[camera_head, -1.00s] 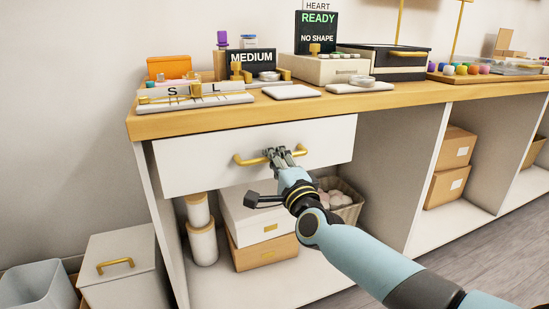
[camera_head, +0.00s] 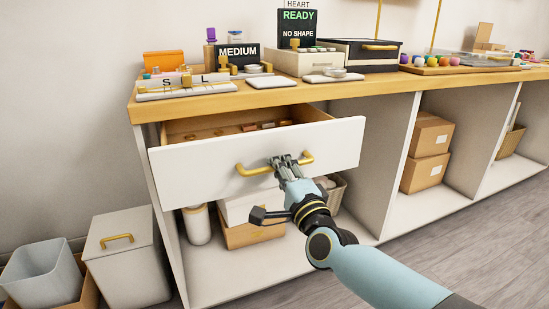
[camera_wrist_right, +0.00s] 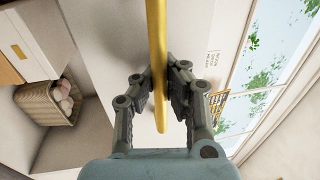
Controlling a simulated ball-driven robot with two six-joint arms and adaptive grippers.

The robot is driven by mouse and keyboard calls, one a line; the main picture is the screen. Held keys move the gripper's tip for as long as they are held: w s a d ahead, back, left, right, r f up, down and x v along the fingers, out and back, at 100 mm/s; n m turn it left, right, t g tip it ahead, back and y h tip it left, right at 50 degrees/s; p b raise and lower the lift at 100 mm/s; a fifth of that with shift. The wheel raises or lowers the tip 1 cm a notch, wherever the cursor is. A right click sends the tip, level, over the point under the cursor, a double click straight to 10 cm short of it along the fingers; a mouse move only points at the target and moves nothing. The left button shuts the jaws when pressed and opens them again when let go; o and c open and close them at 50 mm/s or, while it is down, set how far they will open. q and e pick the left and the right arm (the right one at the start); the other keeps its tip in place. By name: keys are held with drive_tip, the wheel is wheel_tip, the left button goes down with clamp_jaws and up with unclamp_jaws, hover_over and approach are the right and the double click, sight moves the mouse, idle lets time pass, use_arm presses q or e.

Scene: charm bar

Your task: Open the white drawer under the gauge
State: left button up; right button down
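The white drawer (camera_head: 205,178) under the counter is pulled partly out, and several small items show inside its wooden box. Its brass bar handle (camera_head: 250,170) runs across the front. My right gripper (camera_head: 287,160) is at the right part of this handle. In the right wrist view the handle (camera_wrist_right: 157,38) runs between the two fingers (camera_wrist_right: 161,88), which are closed in on it from both sides. The gauge with S and L marks (camera_head: 187,89) stands on the counter above, beside a sign reading MEDIUM (camera_head: 238,57). My left gripper is not in view.
The wooden counter (camera_head: 300,96) holds a READY sign (camera_head: 297,28) and a black case (camera_head: 362,54). Below the drawer are a white canister (camera_head: 197,226) and boxes. A lidded white bin (camera_head: 130,265) and an open grey bin (camera_head: 40,275) stand at left. Floor at right is clear.

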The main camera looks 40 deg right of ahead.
drive_tip(key=r+v, duration=0.1)
drive_tip(key=v, duration=0.5)
drive_tip(key=shift+f+p, duration=0.2)
drive_tip(key=shift+p, duration=0.15)
drive_tip(key=c, duration=1.3)
unclamp_jaws()
drive_tip(key=shift+r, duration=0.1)
drive_tip(key=shift+c, duration=0.2)
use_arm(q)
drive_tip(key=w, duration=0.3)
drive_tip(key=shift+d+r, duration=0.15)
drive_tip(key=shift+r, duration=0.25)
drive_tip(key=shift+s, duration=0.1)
use_arm(e)
drive_tip(key=v, duration=1.2)
